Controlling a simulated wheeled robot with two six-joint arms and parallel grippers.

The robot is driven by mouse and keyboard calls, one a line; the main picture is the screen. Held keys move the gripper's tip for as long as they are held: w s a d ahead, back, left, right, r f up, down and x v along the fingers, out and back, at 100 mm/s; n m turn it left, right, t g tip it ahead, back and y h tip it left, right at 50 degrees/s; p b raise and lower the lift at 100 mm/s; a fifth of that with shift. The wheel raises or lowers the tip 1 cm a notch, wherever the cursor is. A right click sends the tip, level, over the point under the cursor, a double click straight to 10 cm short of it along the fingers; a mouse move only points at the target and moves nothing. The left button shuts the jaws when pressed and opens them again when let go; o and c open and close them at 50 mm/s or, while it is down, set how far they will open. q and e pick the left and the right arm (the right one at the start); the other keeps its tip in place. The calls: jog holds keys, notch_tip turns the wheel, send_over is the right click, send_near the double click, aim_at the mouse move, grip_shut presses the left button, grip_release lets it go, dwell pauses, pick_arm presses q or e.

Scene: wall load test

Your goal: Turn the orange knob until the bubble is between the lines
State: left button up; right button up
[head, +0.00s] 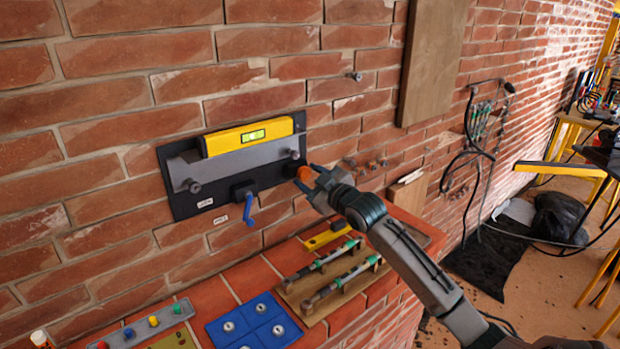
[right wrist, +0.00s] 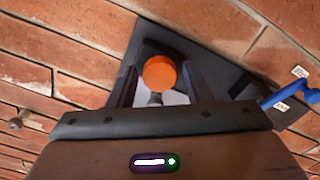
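The orange knob (head: 305,174) is at the right end of a dark plate (head: 215,209) on the brick wall. My right gripper (head: 312,177) is at the knob. In the right wrist view the knob (right wrist: 160,73) is between the two fingers (right wrist: 160,80), with a narrow gap seeming to show on each side, so the gripper looks open around it. A yellow spirit level (head: 222,143) rests on a grey bar (head: 230,166), its right end higher in the picture. Its green vial (head: 253,135) is too small to tell where the bubble lies. My left gripper is not in view.
A blue-handled lever (head: 249,212) hangs from the plate, left of the knob. Below is a brick ledge (head: 215,296) with a blue tray (head: 253,324), a wooden rack (head: 330,281) and a board with coloured pegs (head: 143,326). Cables (head: 470,150) hang on the wall at right.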

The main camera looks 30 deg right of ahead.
jog(key=shift+o, duration=0.7)
jog(key=s+p, duration=0.6)
jog(key=s, duration=0.4)
jog(key=shift+s+d+p, duration=0.4)
jog(key=shift+d, duration=0.05)
